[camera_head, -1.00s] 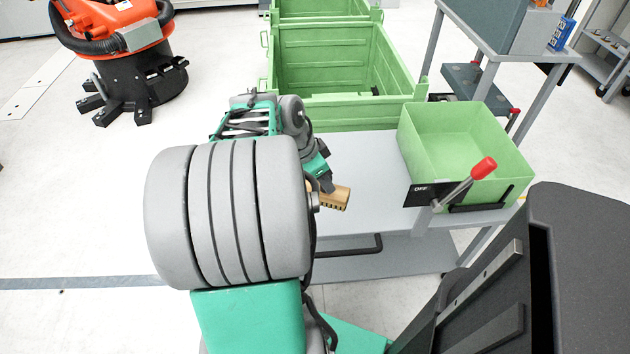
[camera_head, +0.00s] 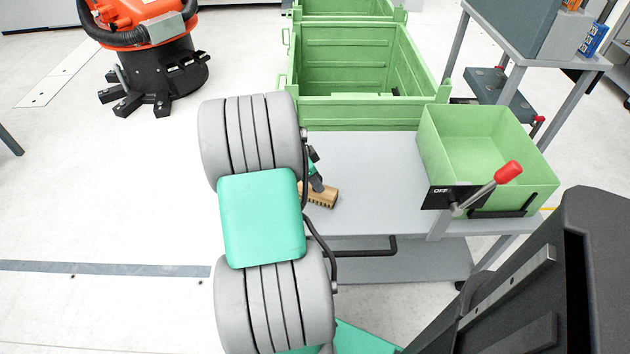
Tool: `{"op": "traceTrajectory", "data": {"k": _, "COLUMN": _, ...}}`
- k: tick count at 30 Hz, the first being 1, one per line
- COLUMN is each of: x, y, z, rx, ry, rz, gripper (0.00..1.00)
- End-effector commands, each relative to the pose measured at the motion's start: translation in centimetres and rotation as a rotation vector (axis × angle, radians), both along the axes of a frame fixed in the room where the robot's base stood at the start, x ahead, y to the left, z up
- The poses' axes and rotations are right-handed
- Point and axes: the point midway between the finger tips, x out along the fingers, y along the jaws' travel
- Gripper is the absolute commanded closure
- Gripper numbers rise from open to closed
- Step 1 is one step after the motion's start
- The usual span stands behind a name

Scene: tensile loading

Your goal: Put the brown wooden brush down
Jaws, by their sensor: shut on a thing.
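The brown wooden brush (camera_head: 322,195) is at the left part of the grey table (camera_head: 375,180). Its dark bristles face down, at or just above the table top; I cannot tell whether they touch. My gripper (camera_head: 316,184) is shut on the brush from above. My own arm hides most of the gripper and the left end of the brush.
A green open box (camera_head: 485,150) stands on the table's right side, with a red-tipped lever (camera_head: 495,182) and an OFF plate in front. Large green crates (camera_head: 365,60) stand behind. The table's middle is clear.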

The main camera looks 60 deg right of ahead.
Motion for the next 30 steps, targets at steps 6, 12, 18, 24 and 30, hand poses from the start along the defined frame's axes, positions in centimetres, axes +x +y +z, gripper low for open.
{"op": "traceTrajectory", "data": {"k": 6, "x": 0.0, "y": 0.0, "z": -0.3, "rx": 0.001, "ry": 0.001, "rz": 0.000, "gripper": 0.63}}
{"op": "traceTrajectory", "data": {"k": 12, "x": 0.0, "y": 0.0, "z": -0.3, "rx": 0.001, "ry": 0.001, "rz": 0.001, "gripper": 0.50}}
{"op": "traceTrajectory", "data": {"k": 18, "x": 0.0, "y": 0.0, "z": -0.1, "rx": 0.000, "ry": 0.000, "rz": 0.001, "gripper": 0.50}}
{"op": "traceTrajectory", "data": {"k": 24, "x": 0.7, "y": 0.7, "z": 2.5, "rx": -0.002, "ry": -0.001, "rz": 0.003, "gripper": 0.50}}
{"op": "traceTrajectory", "data": {"k": 30, "x": 2.0, "y": 2.2, "z": 7.4, "rx": -0.002, "ry": -0.002, "rz": 0.003, "gripper": 0.50}}
